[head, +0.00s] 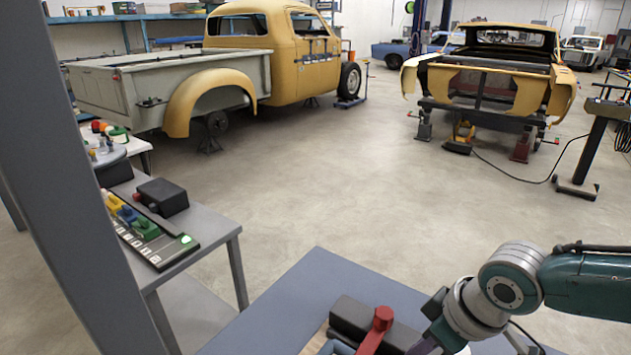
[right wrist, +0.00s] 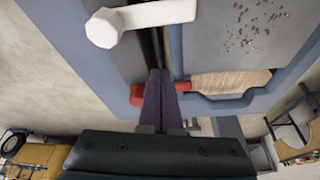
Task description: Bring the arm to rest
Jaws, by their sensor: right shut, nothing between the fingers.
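My right arm (head: 585,283) comes in from the right in the head view and bends down over the front of the blue-grey table (head: 310,280). Its gripper is mostly cut off at the bottom edge of the head view. In the right wrist view the purple fingers of my right gripper (right wrist: 158,75) are together with nothing between them. They reach over the table close to a red handle (right wrist: 136,94); I cannot tell whether they touch it. My left gripper is not in view.
By my right gripper lie a black block (head: 360,318) and the red handle (head: 381,320). The right wrist view shows a white lever (right wrist: 140,18) and a blue-rimmed tray (right wrist: 235,103). A grey bench (head: 212,232) stands left. Open floor (head: 330,170) lies beyond, before the vehicle shells.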

